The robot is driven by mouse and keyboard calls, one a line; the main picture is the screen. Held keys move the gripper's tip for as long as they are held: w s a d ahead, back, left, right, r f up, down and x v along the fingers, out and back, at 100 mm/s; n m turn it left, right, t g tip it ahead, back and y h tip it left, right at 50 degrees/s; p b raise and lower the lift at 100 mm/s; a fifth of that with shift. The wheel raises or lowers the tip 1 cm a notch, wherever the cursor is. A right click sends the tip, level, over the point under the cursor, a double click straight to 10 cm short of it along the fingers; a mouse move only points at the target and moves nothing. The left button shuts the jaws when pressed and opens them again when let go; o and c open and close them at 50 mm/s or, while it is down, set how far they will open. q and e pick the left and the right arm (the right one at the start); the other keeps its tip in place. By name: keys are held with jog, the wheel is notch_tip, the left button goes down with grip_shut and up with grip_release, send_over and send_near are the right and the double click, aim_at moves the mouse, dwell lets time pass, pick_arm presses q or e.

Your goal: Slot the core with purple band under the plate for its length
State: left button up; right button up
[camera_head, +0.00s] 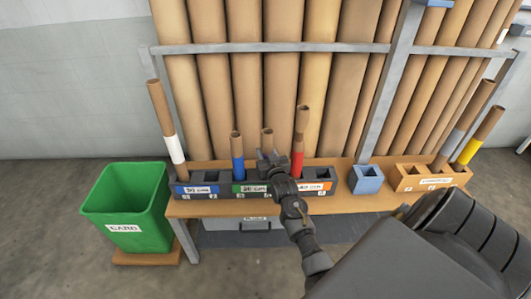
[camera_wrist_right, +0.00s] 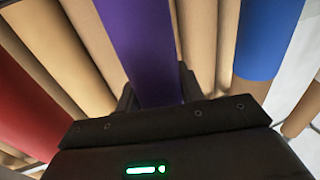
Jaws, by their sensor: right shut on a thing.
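My right gripper (camera_head: 272,160) is at the middle of the dark rack and shut on a brown cardboard core (camera_head: 267,137). In the right wrist view, the core's purple band (camera_wrist_right: 140,45) lies between the two fingers (camera_wrist_right: 158,92). In the head view the gripper hides the band and the core's lower end, so I cannot tell whether it is in a slot. The dark rack carries a blue plate (camera_head: 201,190), a green plate (camera_head: 253,188) and an orange plate (camera_head: 314,186); the small lettering is hard to read. My left gripper is not in view.
Cores with white (camera_head: 175,149), blue (camera_head: 238,166) and red (camera_head: 297,162) bands stand in the dark rack. A blue box (camera_head: 367,181) and an orange rack (camera_head: 418,183) with cores stand to the right. A green bin (camera_head: 128,205) is left of the bench.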

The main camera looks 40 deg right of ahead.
jog(key=shift+f, duration=0.25)
jog(key=o, duration=1.1)
jog(key=v, duration=1.1)
jog(key=shift+d+p, duration=0.1)
jog(key=shift+p, duration=0.3)
jog(key=shift+f, duration=0.1)
